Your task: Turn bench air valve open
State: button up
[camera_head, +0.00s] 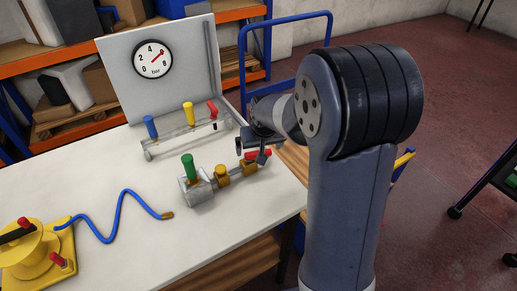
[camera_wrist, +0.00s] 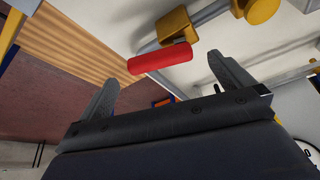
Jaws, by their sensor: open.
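The bench air valve is a brass body (camera_head: 222,174) on a grey block assembly on the white table, with a red lever handle (camera_head: 262,154) at its right end. In the wrist view the red handle (camera_wrist: 160,58) lies across the gap between my fingers, beside a brass fitting (camera_wrist: 174,22). My gripper (camera_head: 252,146) is above the right end of the assembly, close to the red handle and partly covering it. In the wrist view my gripper (camera_wrist: 162,70) has its fingers wide apart. I cannot tell whether a finger touches the handle.
A green knob (camera_head: 188,166) stands on the grey block (camera_head: 194,191). Behind is a clear manifold with blue (camera_head: 150,126), yellow (camera_head: 188,113) and red handles, below a pressure gauge (camera_head: 152,59). A blue hose (camera_head: 115,222) and a yellow device (camera_head: 40,250) lie left. The table front is clear.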

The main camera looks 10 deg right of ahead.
jog(key=shift+x, duration=1.35)
jog(key=c, duration=1.4)
